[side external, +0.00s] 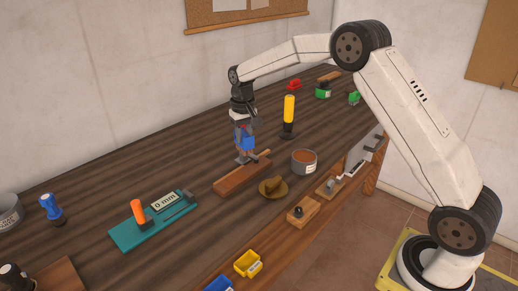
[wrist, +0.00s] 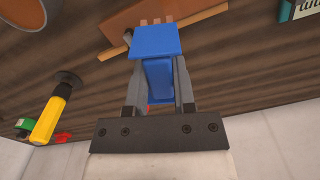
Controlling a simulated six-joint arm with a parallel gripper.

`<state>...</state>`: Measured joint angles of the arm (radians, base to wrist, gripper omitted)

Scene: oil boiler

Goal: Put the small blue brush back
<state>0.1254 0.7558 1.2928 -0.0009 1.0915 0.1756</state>
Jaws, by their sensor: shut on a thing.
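My gripper (side external: 243,122) is shut on a blue brush-like piece (side external: 243,139). It hangs just above the wooden block (side external: 240,180) on the bench, with its grey lower end near the block's top; I cannot tell whether they touch. In the wrist view, the blue piece (wrist: 155,58) sits between the two fingers of my gripper (wrist: 157,84). Its broad blue face hides part of the brown block (wrist: 190,12) beyond it. A thin wooden stick (wrist: 118,49) lies beside the block.
A round container (side external: 304,162) and a brown dish (side external: 272,189) stand right of the block. A yellow-handled tool (side external: 289,112) stands behind. A teal tray (side external: 135,235) and a blue-handled item (side external: 51,208) are at left. Bare bench lies behind the block.

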